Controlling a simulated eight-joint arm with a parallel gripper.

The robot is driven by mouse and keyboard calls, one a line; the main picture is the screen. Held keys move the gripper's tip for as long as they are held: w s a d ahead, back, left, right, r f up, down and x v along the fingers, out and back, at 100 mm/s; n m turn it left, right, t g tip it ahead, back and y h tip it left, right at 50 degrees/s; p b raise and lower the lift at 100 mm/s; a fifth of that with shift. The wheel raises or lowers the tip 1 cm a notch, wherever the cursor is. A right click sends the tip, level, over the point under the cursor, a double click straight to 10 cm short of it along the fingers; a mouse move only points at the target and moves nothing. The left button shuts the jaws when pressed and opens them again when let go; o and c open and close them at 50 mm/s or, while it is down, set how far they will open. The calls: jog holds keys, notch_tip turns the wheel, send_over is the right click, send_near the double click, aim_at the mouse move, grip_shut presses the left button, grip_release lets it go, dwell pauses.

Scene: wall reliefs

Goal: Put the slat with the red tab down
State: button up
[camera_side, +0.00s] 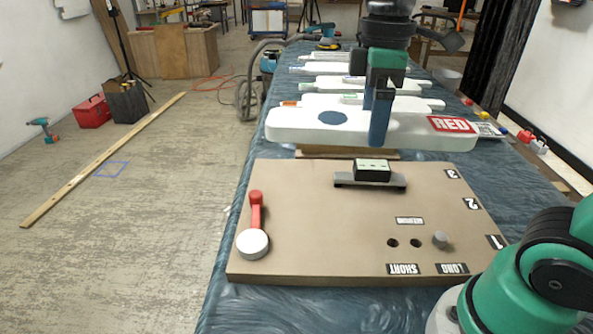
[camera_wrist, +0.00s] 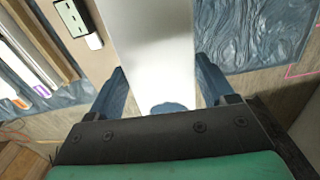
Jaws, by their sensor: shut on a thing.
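A long white slat (camera_side: 290,130) with a red tab reading RED (camera_side: 452,125) at its right end and a blue disc (camera_side: 332,117) near its left part is in the side view. My gripper (camera_side: 380,118) is shut on this slat near its middle, and its blue fingers point down. The slat looks roughly level, above and behind the tan board (camera_side: 320,230). Whether its underside touches anything is hard to tell. In the wrist view the white slat (camera_wrist: 152,45) runs between the two fingers of my gripper (camera_wrist: 163,85); the red tab is not visible there.
Several other white slats (camera_side: 343,86) lie on the blue-covered table behind. The tan board carries a red lever with a white knob (camera_side: 252,243), a dark block with a pale top (camera_side: 372,168) on a grey bar, a grey peg (camera_side: 440,239) and two holes.

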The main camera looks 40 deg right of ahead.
aim_at(352, 242)
jog(key=shift+f+n, duration=0.1)
jog(key=shift+n, duration=0.2)
notch_tip(352, 242, down, 20)
jog(key=shift+r, duration=0.1)
dwell(0.4)
jog(key=o, duration=1.3)
jog(key=w+r+m+t, duration=0.1)
jog(key=r+m+t, duration=0.1)
jog(key=r+m, duration=0.1)
jog(key=w+r+m+t, duration=0.1)
jog(key=r+m+t, duration=0.1)
jog(key=r+m, duration=0.1)
jog(key=w+r+m+t, duration=0.1)
jog(key=r+m+t, duration=0.1)
jog(key=r+t, duration=0.1)
jog(key=shift+r+m, duration=0.4)
jog(key=shift+r, duration=0.15)
